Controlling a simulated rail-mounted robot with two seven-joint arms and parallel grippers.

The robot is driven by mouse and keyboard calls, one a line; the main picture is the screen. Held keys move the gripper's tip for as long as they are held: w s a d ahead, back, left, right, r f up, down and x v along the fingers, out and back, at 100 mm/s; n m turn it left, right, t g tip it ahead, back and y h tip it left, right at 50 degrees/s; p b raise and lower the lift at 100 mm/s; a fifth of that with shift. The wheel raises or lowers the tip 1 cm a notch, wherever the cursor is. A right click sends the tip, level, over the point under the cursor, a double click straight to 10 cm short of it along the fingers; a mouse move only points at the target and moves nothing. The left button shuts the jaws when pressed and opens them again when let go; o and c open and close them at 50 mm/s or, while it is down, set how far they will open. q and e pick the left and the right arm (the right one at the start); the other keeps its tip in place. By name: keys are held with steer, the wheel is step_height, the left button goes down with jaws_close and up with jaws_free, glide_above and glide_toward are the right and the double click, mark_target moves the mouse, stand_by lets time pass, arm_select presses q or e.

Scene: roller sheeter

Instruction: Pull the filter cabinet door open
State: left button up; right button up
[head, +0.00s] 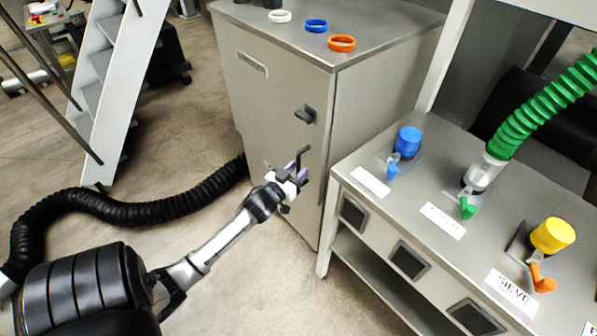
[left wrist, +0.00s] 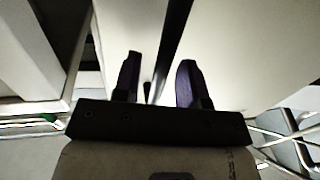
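The grey filter cabinet (head: 262,110) stands at the top centre of the head view. Its front door looks flush with the body. A black latch (head: 306,115) sits on the door's upper right. Below it, a black bent handle (head: 303,153) shows right beside my left gripper (head: 297,175), which is low in front of the door's right edge. In the left wrist view, the two purple fingers (left wrist: 157,82) stand apart with a thin dark piece between their tips. I cannot tell whether they touch it. My right gripper is out of view.
A steel bench (head: 440,215) with blue, green and yellow ports stands close on the cabinet's right. A black hose (head: 130,212) lies on the floor to the left, near a white staircase (head: 115,75). White, blue and orange rings (head: 342,43) lie on the cabinet top.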

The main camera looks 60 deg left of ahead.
arm_select(q)
steer(key=shift+w+a, duration=0.15)
steer(key=shift+w, duration=0.25)
jaws_close()
stand_by(0.4)
